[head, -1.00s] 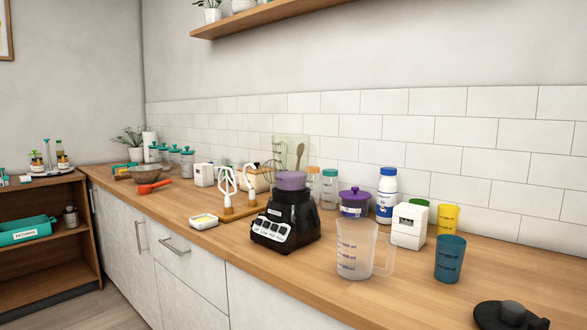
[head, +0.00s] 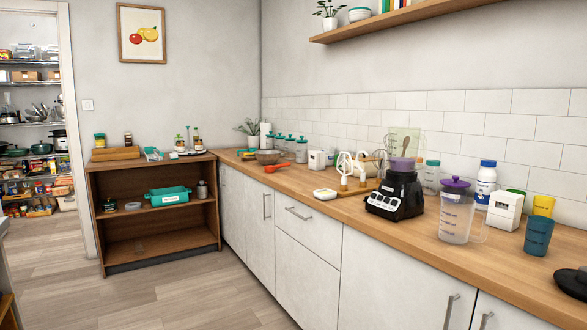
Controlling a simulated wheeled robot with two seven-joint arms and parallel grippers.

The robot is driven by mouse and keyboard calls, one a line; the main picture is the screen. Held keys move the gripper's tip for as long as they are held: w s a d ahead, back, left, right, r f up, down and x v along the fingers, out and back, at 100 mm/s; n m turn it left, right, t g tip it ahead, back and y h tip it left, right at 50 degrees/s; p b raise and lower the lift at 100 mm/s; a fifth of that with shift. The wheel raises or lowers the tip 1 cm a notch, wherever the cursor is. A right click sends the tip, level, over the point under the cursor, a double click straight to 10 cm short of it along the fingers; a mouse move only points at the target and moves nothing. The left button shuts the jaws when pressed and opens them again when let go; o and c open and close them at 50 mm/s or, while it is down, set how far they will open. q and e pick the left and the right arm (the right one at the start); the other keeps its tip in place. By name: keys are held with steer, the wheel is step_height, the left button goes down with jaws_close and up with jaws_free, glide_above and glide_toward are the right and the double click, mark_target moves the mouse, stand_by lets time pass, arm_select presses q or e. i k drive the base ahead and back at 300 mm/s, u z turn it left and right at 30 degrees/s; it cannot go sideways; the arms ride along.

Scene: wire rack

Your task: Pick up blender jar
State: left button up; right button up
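A black blender base (head: 398,196) with several buttons stands on the wooden counter, right of the middle in the head view. A see-through, slightly greenish blender jar (head: 415,141) rises above it, with a purple part (head: 401,164) where it meets the base. A wooden spoon shows through the jar; I cannot tell whether it is inside or behind. A clear measuring jug (head: 456,219) with a handle stands to the right of the base. A purple lid (head: 455,184) shows just behind the jug's top. Neither of my grippers is in view.
White beaters (head: 345,168) and a white dish (head: 325,194) lie left of the blender. A white bottle (head: 485,182), white box (head: 504,210) and blue cup (head: 538,236) stand right. A low wooden shelf unit (head: 150,177) stands far left. The floor (head: 200,292) before the cabinets is clear.

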mark_target(404, 142)
steer(key=u, duration=1.25)
steer(key=i, duration=0.2)
steer(key=z, duration=1.75)
steer(key=i, duration=1.3)
steer(key=z, duration=1.15)
